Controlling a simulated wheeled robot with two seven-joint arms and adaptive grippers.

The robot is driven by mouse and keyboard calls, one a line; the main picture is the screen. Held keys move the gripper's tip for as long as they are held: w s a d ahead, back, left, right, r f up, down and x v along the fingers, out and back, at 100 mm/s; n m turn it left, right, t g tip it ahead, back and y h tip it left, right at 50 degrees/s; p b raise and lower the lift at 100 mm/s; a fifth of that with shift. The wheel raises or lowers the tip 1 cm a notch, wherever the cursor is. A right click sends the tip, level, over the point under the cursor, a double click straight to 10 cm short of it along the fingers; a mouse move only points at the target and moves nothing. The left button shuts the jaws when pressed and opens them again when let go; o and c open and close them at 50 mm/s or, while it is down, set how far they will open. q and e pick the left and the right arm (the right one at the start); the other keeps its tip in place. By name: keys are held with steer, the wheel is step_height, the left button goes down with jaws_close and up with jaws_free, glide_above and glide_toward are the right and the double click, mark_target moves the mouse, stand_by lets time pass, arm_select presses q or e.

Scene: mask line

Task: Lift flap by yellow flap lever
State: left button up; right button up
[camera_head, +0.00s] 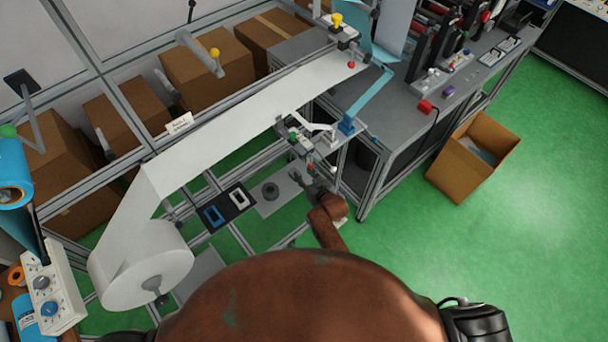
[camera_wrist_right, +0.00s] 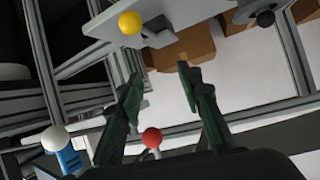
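A yellow knob (camera_head: 336,19) tops the station at the far end of the white web. I cannot tell which is the flap lever. In the right wrist view a yellow ball (camera_wrist_right: 130,22) is ahead of the fingertips and apart from them. My right gripper (camera_head: 298,177) is low beside the near station with coloured knobs (camera_head: 305,140). In its wrist view (camera_wrist_right: 157,68) its dark green fingers are spread with nothing held. My left gripper is out of view. The flap is not clear.
A red ball (camera_wrist_right: 152,138), a white ball (camera_wrist_right: 55,138) and a black ball (camera_wrist_right: 265,18) are around the right fingers. Metal frame rails and the white web roll (camera_head: 140,265) lie left. An open cardboard box (camera_head: 455,175) stands on clear green floor.

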steer(key=v, duration=1.2)
steer(key=shift+f, duration=0.1)
